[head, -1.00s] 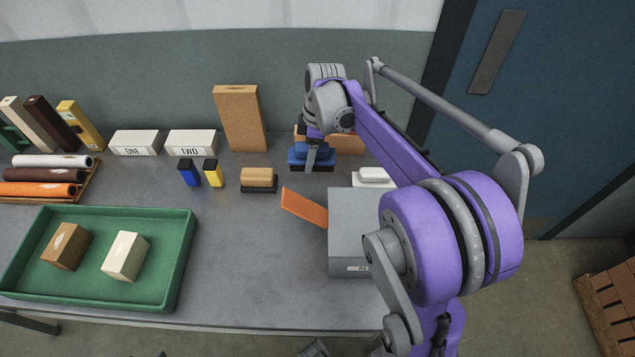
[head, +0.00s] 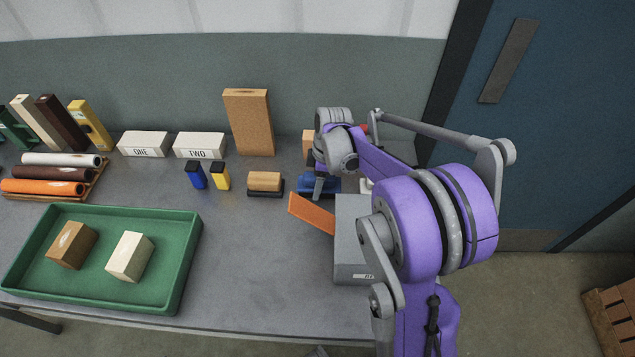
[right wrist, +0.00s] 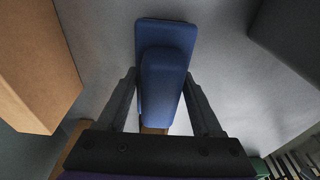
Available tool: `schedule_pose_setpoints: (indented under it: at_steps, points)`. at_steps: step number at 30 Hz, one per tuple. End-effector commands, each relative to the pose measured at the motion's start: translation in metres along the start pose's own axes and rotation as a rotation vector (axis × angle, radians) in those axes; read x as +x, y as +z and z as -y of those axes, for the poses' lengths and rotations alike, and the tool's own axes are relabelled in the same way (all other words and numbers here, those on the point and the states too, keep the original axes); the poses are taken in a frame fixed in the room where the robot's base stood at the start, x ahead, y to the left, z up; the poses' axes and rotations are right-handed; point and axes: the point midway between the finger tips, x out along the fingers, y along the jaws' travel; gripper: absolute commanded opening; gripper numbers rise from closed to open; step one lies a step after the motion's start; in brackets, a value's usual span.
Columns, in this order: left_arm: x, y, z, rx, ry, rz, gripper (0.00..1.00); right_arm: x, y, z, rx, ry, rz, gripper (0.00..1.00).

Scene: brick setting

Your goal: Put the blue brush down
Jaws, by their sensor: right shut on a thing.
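The blue brush (head: 333,186) is at the table's right part, right of a wooden-handled brush (head: 264,182). My right gripper (head: 318,188) is shut on it from above and hides part of it. In the right wrist view the blue brush (right wrist: 165,75) lies between the two fingers of my right gripper (right wrist: 166,105). It is at or just above the grey table top (head: 245,250); I cannot tell whether it touches. My left gripper is not in view.
A grey box (head: 353,240) and a leaning orange piece (head: 312,213) are close in front of the brush. A tan block (head: 308,142) stands behind it. A green tray (head: 185,265) holds two bricks.

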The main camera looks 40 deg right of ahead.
Motion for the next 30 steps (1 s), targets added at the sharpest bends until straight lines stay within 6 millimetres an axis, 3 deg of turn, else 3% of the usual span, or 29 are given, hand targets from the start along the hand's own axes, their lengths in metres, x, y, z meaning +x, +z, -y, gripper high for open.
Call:
schedule_pose_setpoints:
  at_steps: [1,2,7,19,30]
  points:
    - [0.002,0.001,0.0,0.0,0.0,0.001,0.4,0.003,0.0,0.0,0.0,0.0,0.0,0.15]
    - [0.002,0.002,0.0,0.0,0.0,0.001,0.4,0.003,0.001,0.0,0.0,0.0,0.0,0.69]
    - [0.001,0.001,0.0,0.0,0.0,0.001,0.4,0.002,0.0,0.0,0.0,0.0,0.0,0.97]
    - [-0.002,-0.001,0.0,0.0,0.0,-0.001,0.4,-0.007,0.0,0.0,0.0,0.0,0.0,0.97]
    - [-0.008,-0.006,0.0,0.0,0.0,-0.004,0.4,-0.083,0.0,0.0,0.001,0.0,0.0,0.97]
